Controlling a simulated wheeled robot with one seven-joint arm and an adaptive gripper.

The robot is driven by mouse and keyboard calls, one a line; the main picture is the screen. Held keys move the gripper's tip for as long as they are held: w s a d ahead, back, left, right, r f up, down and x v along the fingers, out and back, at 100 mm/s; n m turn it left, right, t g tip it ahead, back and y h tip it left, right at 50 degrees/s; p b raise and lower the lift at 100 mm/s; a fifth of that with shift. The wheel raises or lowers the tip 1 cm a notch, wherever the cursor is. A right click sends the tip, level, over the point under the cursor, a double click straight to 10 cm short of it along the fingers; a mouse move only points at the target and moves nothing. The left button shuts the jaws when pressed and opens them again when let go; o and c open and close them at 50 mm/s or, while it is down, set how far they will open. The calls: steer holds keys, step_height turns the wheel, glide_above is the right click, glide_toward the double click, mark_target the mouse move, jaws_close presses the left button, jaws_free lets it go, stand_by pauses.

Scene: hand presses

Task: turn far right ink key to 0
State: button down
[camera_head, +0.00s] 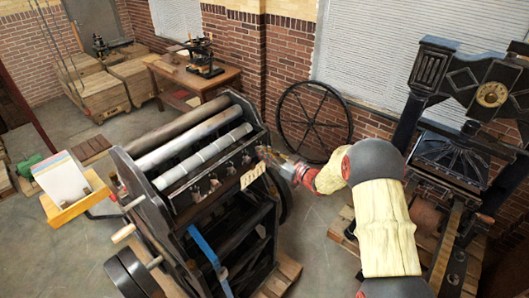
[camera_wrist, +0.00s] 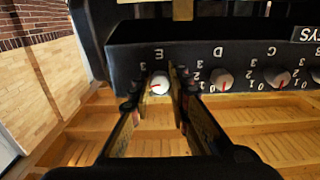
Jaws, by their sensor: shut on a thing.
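The far right ink key, a white round knob (camera_wrist: 159,84) under an upside-down letter E, is on the dark key rail (camera_wrist: 130,40) in the wrist view. Its red mark points left and slightly down in that picture; the digit it meets is partly hidden by a finger. My gripper (camera_wrist: 161,80) has one finger on each side of this knob and is shut on it. In the head view my gripper (camera_head: 265,153) reaches the right end of the press's key row (camera_head: 213,183). The knob itself is hidden there.
Knobs D (camera_wrist: 221,80) and C (camera_wrist: 278,77) sit to the right along the rail in the wrist view. A tan label (camera_head: 252,176) hangs by the keys. A black flywheel (camera_head: 312,120) and another press (camera_head: 450,155) stand beyond my arm.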

steer(key=shift+f+n+b, duration=0.15)
steer(key=shift+n+b, duration=0.15)
steer(key=shift+b, duration=0.55)
steer(key=n+b, duration=1.5)
steer(key=b, duration=1.1)
steer(key=shift+n, duration=0.3)
steer(key=c, duration=1.7)
jaws_free()
steer(key=shift+r, duration=0.2)
steer(key=shift+o, duration=0.2)
steer(key=shift+d, duration=0.1)
